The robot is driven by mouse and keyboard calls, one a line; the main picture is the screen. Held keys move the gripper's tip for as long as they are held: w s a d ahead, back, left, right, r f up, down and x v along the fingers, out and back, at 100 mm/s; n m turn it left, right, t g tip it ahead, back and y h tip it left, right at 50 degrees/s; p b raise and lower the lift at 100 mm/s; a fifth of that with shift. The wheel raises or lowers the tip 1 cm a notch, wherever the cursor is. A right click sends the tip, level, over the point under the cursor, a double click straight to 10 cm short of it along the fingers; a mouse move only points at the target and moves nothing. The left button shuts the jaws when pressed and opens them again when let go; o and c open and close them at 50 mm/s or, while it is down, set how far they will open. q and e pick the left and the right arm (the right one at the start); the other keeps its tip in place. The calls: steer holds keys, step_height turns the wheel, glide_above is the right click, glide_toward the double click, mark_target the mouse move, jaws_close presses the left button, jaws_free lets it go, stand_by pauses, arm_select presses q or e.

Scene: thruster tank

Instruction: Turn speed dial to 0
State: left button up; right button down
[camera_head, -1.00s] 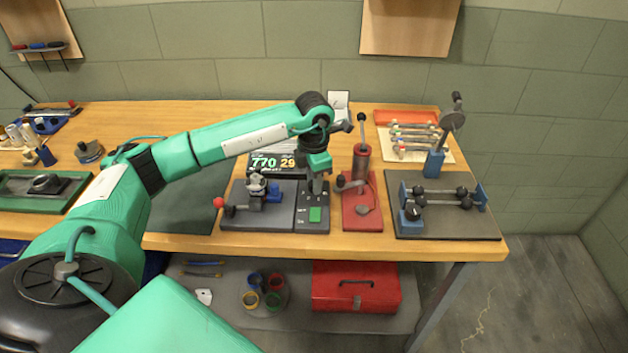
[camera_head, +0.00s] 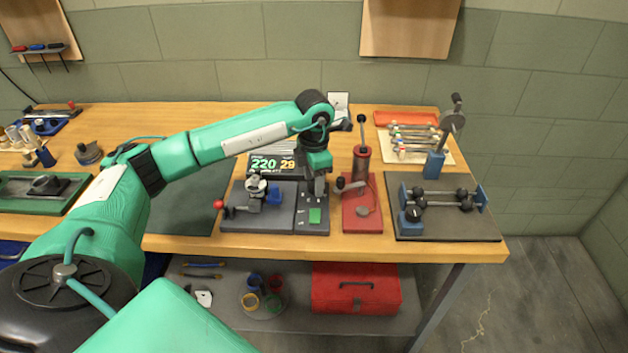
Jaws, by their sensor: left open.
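The thruster tank unit is a dark grey base (camera_head: 255,220) on the bench, with a thruster mount (camera_head: 256,188) on it. Its display (camera_head: 268,166) behind reads 220 in green and 29 in orange. A control panel (camera_head: 312,225) with a green button (camera_head: 315,215) forms the base's right part. My left gripper (camera_head: 318,192) points down over the back of this panel, and its fingers are open. The speed dial is hidden behind or between the fingers, so I cannot tell whether they touch it. My right gripper is not in view.
A red base with a hand pump (camera_head: 361,165) stands close to the right of my gripper. Farther right is a dark board with rollers (camera_head: 445,215). A red toolbox (camera_head: 356,288) sits on the lower shelf. Bare wood lies along the bench's front edge.

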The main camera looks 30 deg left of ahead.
arm_select(q)
step_height(320, 180, up, 13)
steer(key=b, duration=0.1)
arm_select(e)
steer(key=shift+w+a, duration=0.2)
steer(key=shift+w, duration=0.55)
arm_select(q)
steer(key=shift+r, duration=0.1)
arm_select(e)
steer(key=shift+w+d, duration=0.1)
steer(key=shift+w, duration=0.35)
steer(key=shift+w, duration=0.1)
